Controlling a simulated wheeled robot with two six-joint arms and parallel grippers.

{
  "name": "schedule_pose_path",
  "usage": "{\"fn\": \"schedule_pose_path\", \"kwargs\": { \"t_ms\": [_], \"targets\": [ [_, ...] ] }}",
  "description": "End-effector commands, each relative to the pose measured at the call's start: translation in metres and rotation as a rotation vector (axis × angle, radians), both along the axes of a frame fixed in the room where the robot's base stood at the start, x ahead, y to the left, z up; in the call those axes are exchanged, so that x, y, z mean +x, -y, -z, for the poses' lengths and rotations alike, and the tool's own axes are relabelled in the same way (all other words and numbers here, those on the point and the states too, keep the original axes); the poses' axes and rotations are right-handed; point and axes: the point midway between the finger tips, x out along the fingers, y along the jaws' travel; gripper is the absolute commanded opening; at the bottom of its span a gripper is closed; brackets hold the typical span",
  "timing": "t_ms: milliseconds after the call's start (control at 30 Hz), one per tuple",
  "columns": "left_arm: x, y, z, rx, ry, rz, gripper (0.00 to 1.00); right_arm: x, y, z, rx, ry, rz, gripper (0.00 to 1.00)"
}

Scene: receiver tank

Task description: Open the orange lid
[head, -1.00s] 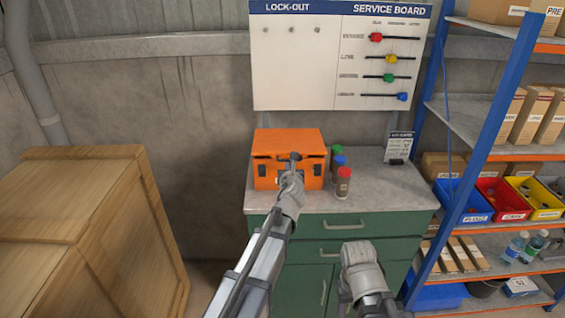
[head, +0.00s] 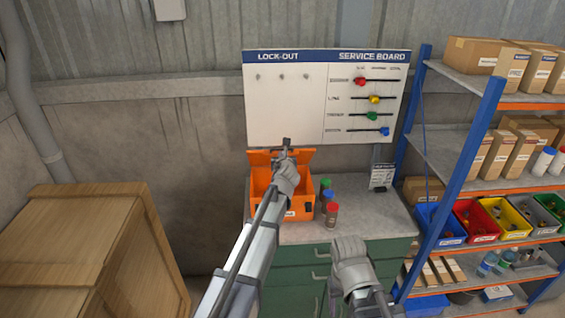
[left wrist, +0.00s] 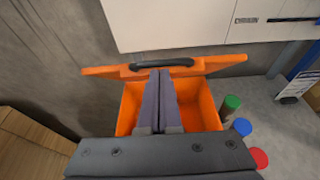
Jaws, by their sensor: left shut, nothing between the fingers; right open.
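The orange box (head: 298,207) stands on the grey top of the green cabinet. Its orange lid (head: 306,158) is raised at the back, and the box's inside shows. The left wrist view shows the raised lid (left wrist: 215,66) with a black handle (left wrist: 160,64) and the orange inner walls (left wrist: 205,102). My left gripper (head: 287,145) is shut and empty, over the box in front of the lid. In the left wrist view its fingers (left wrist: 159,75) reach up to the handle; I cannot tell whether they touch it. My right gripper (head: 348,248) is low in front of the cabinet, its fingers hard to see.
Several small bottles with green, blue and red caps (head: 331,208) stand just right of the box. The service board (head: 325,105) hangs behind. A wooden crate (head: 90,245) is at left and a blue-framed shelf (head: 470,140) at right.

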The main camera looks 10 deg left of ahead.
Motion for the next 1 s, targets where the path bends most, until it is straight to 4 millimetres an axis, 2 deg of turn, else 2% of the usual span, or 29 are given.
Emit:
{"fn": "schedule_pose_path", "kwargs": {
  "t_ms": [33,100,400,700,1000],
  "targets": [
    [0.013,-0.003,-0.020,-0.001,0.000,0.000,0.00,0.000,0.000,-0.020,0.001,0.000,0.002,0.62],
    [0.026,-0.006,-0.031,0.000,0.000,0.000,0.00,0.000,0.000,-0.031,0.001,0.000,0.002,0.62],
    [0.078,-0.021,-0.064,-0.001,0.000,0.000,0.00,0.000,0.000,-0.064,0.000,-0.002,-0.001,0.62],
    [0.114,-0.032,-0.078,-0.001,0.000,0.000,0.00,-0.001,0.000,-0.078,0.000,-0.003,-0.003,0.62],
    [0.128,-0.037,-0.082,0.000,0.001,0.001,0.00,-0.001,0.000,-0.082,0.000,-0.003,-0.003,0.62]
  ]
}}
